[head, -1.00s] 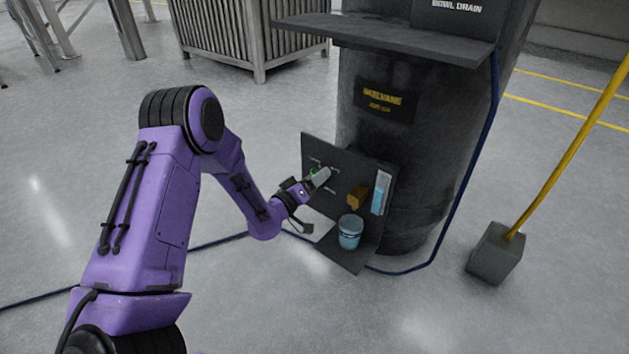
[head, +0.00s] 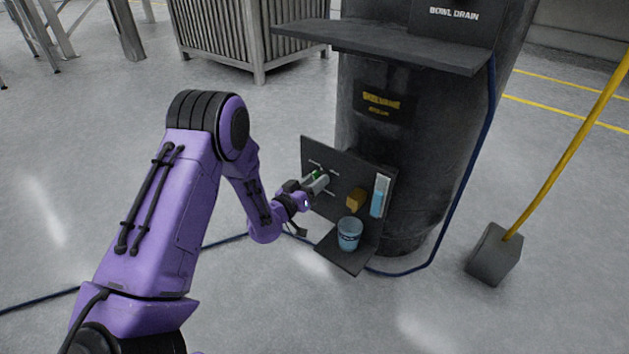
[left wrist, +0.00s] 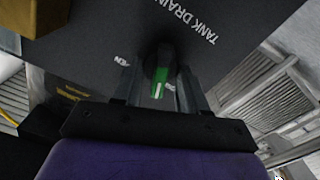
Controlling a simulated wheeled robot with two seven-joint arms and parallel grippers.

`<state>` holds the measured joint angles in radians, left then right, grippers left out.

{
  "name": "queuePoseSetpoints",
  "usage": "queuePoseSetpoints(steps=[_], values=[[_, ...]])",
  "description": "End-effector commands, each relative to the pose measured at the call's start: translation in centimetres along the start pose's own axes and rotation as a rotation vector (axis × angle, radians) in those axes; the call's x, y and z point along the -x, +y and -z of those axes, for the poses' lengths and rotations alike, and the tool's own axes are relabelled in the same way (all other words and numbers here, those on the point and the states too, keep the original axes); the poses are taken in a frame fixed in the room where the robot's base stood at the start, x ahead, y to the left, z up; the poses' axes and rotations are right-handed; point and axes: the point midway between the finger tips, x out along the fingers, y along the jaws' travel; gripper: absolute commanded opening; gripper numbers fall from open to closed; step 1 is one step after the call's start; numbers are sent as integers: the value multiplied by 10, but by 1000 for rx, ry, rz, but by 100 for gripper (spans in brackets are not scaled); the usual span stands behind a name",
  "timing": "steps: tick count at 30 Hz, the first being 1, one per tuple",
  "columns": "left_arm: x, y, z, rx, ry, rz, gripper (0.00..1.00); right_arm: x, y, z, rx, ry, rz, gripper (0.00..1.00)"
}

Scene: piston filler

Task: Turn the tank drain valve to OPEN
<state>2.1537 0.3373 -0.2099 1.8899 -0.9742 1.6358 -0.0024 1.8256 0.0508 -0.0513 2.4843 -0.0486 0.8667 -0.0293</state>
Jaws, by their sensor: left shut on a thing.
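The tank drain valve is a small green handle with a white line on a dark round base, on a dark upright panel (head: 318,150). The green handle (left wrist: 160,82) shows in the left wrist view between the two fingers of my left gripper (left wrist: 158,90). The gripper is shut on it. The white line points roughly toward the gripper's palm. "TANK DRAIN" lettering and a partly hidden label ending in "EN" show on the panel around it. In the head view, my left gripper (head: 320,184) is at the panel and only a bit of green shows. My right gripper is out of view.
An ochre block (head: 356,199) and a clear gauge with blue liquid (head: 380,195) are on the panel to the right. A blue bucket (head: 349,233) stands on the low shelf. A dark shelf (head: 390,45) juts out above. A blue hose (head: 462,185) runs down the right.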

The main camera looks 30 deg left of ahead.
Motion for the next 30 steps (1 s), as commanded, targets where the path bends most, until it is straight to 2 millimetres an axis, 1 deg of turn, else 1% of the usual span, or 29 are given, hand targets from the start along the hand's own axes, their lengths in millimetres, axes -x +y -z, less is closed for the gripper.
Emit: queuePoseSetpoints(steps=[18, 30], values=[[1, 3, -2, -586, -6, -2, 12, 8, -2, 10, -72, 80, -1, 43], [1, 3, -4, -939, -5, -2, 12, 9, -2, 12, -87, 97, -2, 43]])
